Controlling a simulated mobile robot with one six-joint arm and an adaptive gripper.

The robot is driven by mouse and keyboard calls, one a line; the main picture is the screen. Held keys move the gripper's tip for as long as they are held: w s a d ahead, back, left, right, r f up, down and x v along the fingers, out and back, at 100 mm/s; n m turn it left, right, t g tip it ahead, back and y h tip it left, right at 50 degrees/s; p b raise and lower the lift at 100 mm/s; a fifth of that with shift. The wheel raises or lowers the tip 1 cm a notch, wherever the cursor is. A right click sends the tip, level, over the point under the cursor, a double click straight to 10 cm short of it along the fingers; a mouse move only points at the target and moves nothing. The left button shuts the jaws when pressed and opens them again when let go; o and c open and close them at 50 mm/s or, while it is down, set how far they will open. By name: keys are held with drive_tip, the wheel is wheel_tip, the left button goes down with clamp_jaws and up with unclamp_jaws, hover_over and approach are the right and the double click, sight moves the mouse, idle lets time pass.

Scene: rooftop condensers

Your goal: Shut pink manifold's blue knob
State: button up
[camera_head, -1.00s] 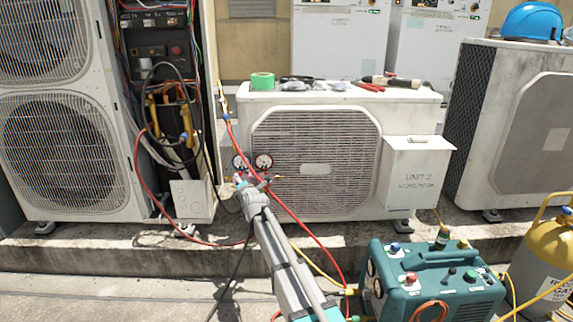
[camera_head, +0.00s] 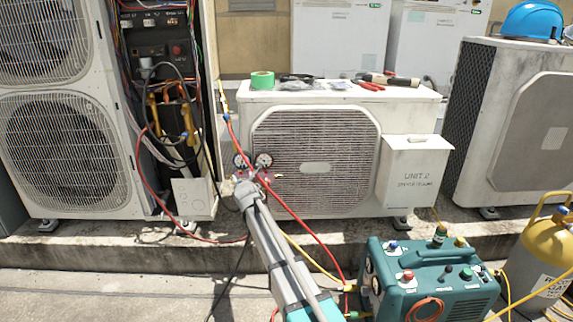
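The gauge manifold, with a pinkish-red body (camera_head: 263,176), hangs at the left front of the middle condenser unit. Its two round dials, the left dial (camera_head: 240,160) and the right dial (camera_head: 264,160), show above my gripper. My gripper (camera_head: 247,178) is at the manifold's lower left, covering part of its body. I cannot make out the blue knob; the gripper may hide it. The fingers are too small and overlapped to tell whether they are open or shut, or touching anything.
A red hose (camera_head: 290,210) curves right of my arm to the teal recovery machine (camera_head: 430,285). The middle condenser (camera_head: 350,205) stands behind the manifold. An open electrical cabinet (camera_head: 150,50) is at left.

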drive_tip(key=n+h+p, duration=0.1)
drive_tip(key=n, duration=0.1)
drive_tip(key=shift+a+r+n+g+h, duration=0.1)
drive_tip(key=shift+n+g+h, duration=0.2)
drive_tip(key=shift+n+h, duration=1)
drive_tip(key=shift+n, duration=0.3)
drive_tip(key=shift+s+r, duration=0.1)
drive_tip(key=shift+s, duration=0.05)
drive_tip(key=d+p+v, duration=0.1)
drive_tip(key=p+v, duration=0.5)
drive_tip(key=v, duration=0.7)
drive_tip(key=s+d+r+m+g+h+p, duration=0.1)
drive_tip(key=s+d+r+m+p, duration=0.3)
drive_tip(key=p, duration=0.5)
drive_tip(key=s+d+r+m+g+h+p, duration=0.1)
drive_tip(key=s+d+r+m+g+p, duration=0.3)
drive_tip(key=d+r+m+p, duration=0.4)
drive_tip(key=shift+s+d+r+m+h+p, duration=0.3)
drive_tip(key=shift+d+m+p, duration=0.2)
drive_tip(key=shift+d+m, duration=1.15)
drive_tip(key=shift+f, duration=0.1)
